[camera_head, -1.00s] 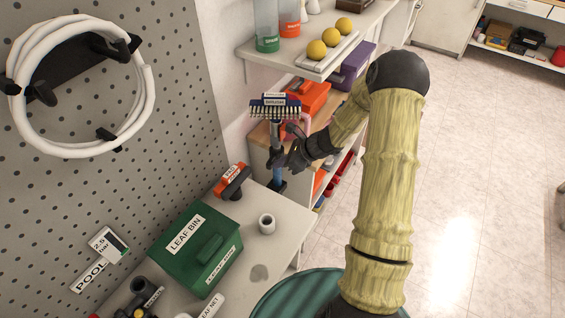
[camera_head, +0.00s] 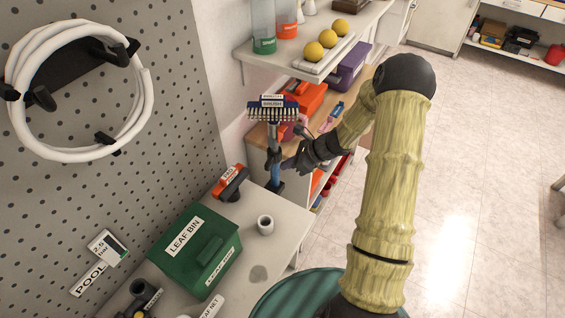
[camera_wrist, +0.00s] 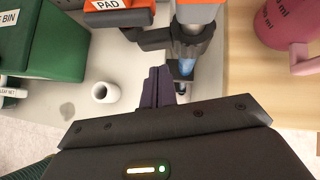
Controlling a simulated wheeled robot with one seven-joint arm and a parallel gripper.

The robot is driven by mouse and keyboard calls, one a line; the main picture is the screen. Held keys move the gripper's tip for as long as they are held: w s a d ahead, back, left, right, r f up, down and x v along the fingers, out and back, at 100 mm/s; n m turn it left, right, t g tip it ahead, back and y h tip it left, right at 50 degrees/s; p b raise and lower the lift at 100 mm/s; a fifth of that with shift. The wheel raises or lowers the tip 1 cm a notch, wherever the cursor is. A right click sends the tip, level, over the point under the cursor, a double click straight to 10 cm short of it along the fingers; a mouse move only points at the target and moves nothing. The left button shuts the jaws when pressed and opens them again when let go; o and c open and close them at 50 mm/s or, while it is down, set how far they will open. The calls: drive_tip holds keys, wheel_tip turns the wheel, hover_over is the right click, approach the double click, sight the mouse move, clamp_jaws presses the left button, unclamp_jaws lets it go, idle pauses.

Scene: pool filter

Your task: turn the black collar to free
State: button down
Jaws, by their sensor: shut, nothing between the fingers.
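A brush with a dark blue head (camera_head: 272,108) stands upright on a blue pole (camera_head: 275,178) beyond the bench end. The black collar (camera_head: 273,158) sits around the pole below the head. In the wrist view, a dark grey collar (camera_wrist: 191,44) surrounds the translucent blue pole, below an orange part. My gripper (camera_head: 287,164) is just right of the pole at collar height. Its dark fingers (camera_wrist: 158,88) are shut and empty in the wrist view, beside the pole and near the collar. I cannot tell whether they touch it.
The bench holds a green leaf bin (camera_head: 198,248), a white cup-like tube (camera_head: 265,225) and an orange PAD block (camera_head: 230,182). A shelf with yellow balls (camera_head: 313,51) is above. A pink jug (camera_wrist: 285,28) stands on the wooden top at right.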

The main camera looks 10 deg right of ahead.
drive_tip(key=s+v, duration=0.1)
drive_tip(key=v, duration=1)
drive_tip(key=shift+d+f+b, duration=0.25)
drive_tip(key=shift+f+b, duration=0.05)
drive_tip(key=shift+b, duration=0.1)
drive_tip(key=s+a+r+n+g+h, duration=0.1)
drive_tip(key=s+a+r+n+h, duration=0.3)
drive_tip(key=s+n, duration=0.4)
drive_tip(key=s+a+r+n+g+h, duration=0.1)
drive_tip(key=s+a+r+n+h, duration=0.2)
drive_tip(key=s+n, duration=0.6)
drive_tip(key=a+r+n, duration=0.1)
drive_tip(key=n, duration=0.6)
drive_tip(key=shift+s+a+h, duration=0.3)
drive_tip(key=shift+a+h, duration=0.05)
drive_tip(key=shift+h, duration=0.05)
drive_tip(key=shift+r, duration=0.15)
